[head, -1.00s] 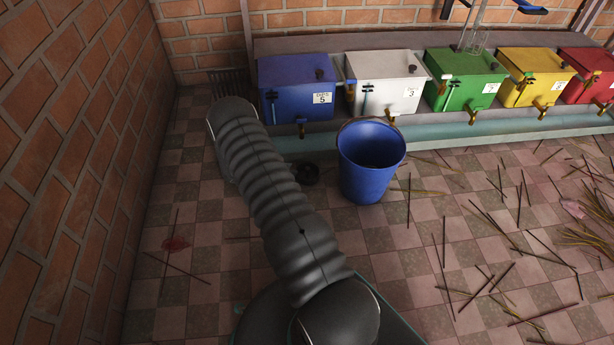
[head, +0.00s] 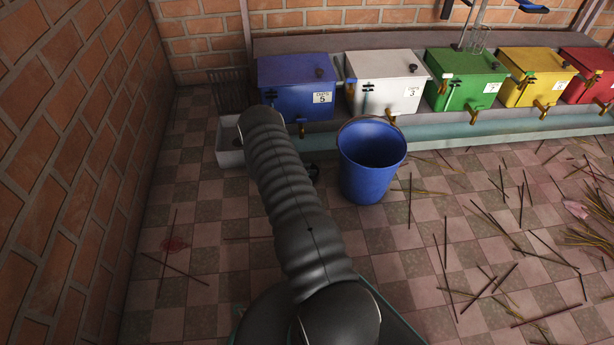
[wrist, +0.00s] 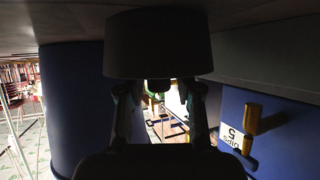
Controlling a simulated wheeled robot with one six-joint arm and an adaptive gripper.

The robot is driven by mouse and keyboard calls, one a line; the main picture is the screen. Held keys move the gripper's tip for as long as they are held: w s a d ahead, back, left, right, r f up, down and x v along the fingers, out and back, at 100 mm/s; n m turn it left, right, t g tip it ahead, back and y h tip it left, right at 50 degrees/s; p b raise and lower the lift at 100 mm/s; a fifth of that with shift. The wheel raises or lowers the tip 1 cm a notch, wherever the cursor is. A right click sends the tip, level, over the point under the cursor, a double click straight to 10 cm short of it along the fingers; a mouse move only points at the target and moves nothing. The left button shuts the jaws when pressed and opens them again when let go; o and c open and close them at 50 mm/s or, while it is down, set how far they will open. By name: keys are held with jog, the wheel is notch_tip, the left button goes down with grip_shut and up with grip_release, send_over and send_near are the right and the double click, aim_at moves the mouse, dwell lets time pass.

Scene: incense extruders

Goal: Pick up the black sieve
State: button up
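The black sieve (head: 314,172) shows only as a dark sliver on the floor, between my arm and the blue bucket. In the wrist view, which is upside down, a dark round-sided body that appears to be the sieve (wrist: 158,45) fills the top middle, just beyond the fingertips. My gripper (wrist: 161,92) is open there, one finger on each side of a bright gap with nothing held between them. Whether the fingertips touch the sieve I cannot tell. In the head view my gripper is hidden behind my arm.
The blue bucket (head: 366,172) stands close right of the sieve. The blue box marked 5 (head: 290,85) is behind it, in a row with white, green, yellow and red boxes. A grey container (head: 229,155) stands left. Incense sticks litter the floor at right.

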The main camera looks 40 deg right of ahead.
grip_shut()
jog(key=shift+r, duration=0.1)
